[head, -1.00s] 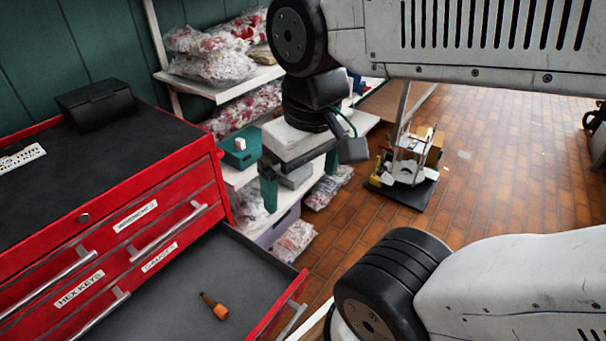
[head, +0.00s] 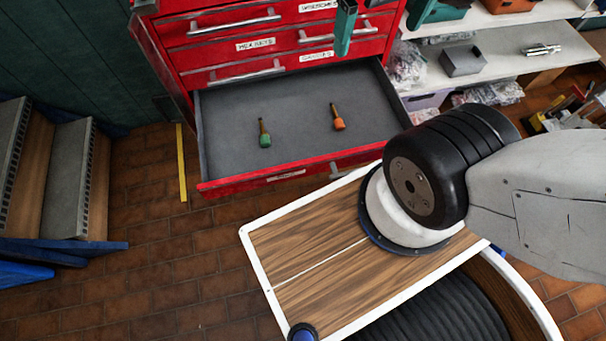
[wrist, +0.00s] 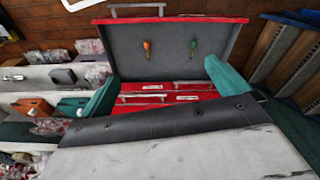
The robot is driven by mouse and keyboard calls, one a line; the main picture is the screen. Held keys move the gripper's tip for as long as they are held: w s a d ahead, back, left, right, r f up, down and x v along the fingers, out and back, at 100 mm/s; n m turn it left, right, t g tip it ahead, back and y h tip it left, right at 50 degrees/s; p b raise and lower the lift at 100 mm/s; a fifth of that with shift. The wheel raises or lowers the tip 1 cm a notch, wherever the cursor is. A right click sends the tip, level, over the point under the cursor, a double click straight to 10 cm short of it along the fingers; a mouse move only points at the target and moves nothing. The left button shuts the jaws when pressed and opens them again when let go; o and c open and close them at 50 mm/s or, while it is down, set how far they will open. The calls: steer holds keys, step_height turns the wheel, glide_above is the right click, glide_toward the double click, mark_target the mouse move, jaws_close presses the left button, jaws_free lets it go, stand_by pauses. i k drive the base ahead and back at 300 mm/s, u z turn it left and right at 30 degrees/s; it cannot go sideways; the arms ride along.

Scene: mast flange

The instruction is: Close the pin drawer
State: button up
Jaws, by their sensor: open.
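The open drawer (head: 290,180) sticks out of the red tool chest (head: 200,25), below closed drawers, in the head view. Its front carries a small label, too small to read, and a metal handle (head: 340,170). Its grey floor holds a green-handled tool (head: 265,138) and an orange-handled tool (head: 338,121). My gripper (head: 382,20) is open and empty, its teal fingers apart, at the top of the head view in front of the upper drawers. The open drawer also shows, inverted, in the wrist view (wrist: 170,70), beyond my gripper (wrist: 165,92).
Shelves (head: 500,60) with bins and bagged goods stand right of the chest. Wooden steps (head: 65,170) with blue edges are at the left. A yellow floor strip (head: 182,165) lies beside the drawer. Brick floor is clear in front of the left part of the drawer.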

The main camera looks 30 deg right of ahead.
mark_target(294, 109)
steer(key=k, duration=1)
steer(key=z, duration=0.9)
steer(key=i, duration=0.9)
steer(key=u, duration=2.2)
